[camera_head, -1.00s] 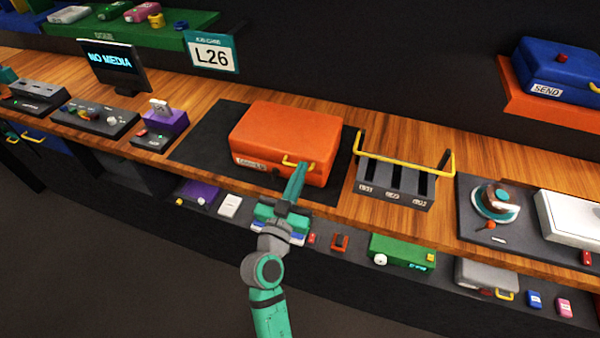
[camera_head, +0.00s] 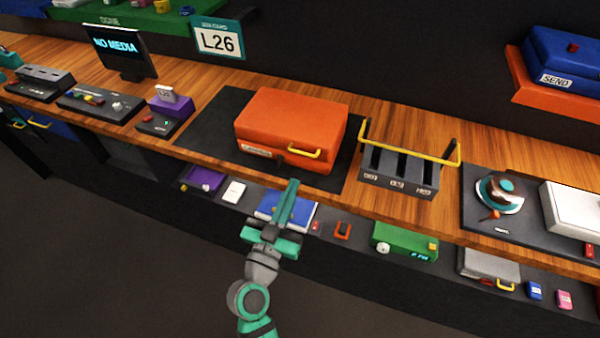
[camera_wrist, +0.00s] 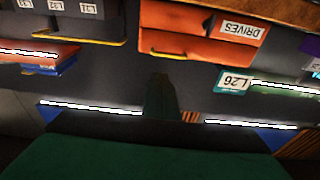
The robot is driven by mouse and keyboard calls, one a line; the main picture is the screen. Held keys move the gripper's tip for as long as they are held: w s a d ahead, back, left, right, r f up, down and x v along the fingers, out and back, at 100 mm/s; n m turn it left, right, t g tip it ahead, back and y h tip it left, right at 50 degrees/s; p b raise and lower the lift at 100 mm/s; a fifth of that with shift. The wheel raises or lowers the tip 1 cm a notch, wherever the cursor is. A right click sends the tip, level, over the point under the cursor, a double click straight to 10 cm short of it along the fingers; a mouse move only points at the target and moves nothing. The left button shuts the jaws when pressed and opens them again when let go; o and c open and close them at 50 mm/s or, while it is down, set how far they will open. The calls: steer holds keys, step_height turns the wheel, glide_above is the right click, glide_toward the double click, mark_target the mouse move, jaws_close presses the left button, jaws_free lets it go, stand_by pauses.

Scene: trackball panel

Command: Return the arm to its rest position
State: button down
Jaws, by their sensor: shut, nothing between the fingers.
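My gripper (camera_head: 287,203) is shut and empty in the head view. It is in front of the wooden counter, over the lower shelf, with its fingers pointing up toward the counter's front edge. An orange case (camera_head: 291,128) with a yellow handle lies closed on a black mat on the counter, apart from my fingertips. In the wrist view my closed fingers (camera_wrist: 160,90) show dark at the middle, with shelves and an orange case labelled DRIVES (camera_wrist: 203,35) beyond.
A grey slotted rack (camera_head: 398,172) with a yellow bar stands right of the case. The counter (camera_head: 205,85) also bears a NO MEDIA screen (camera_head: 118,47) and small devices. The lower shelf holds a blue item (camera_head: 268,207) behind my gripper and a green box (camera_head: 400,238). Open floor lies at lower left.

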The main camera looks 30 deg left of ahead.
steer(key=shift+d, duration=0.1)
steer(key=s+d+f+n+g+y, duration=0.1)
steer(key=s+d+f+g, duration=0.1)
steer(key=s+d+f, duration=0.35)
steer(key=s+d+f+n+g, duration=0.2)
steer(key=s+d+f, duration=0.1)
steer(key=d+f, duration=0.5)
steer(key=s+d+m+h, duration=0.2)
steer(key=s+d, duration=0.2)
steer(key=s, duration=0.4)
steer(key=s+d+m+h, duration=0.2)
steer(key=s+d, duration=0.3)
steer(key=s, duration=0.3)
steer(key=shift+s+m, duration=0.25)
steer(key=shift+m, duration=0.05)
steer(key=shift+s+d+f, duration=0.1)
steer(key=shift+s, duration=0.05)
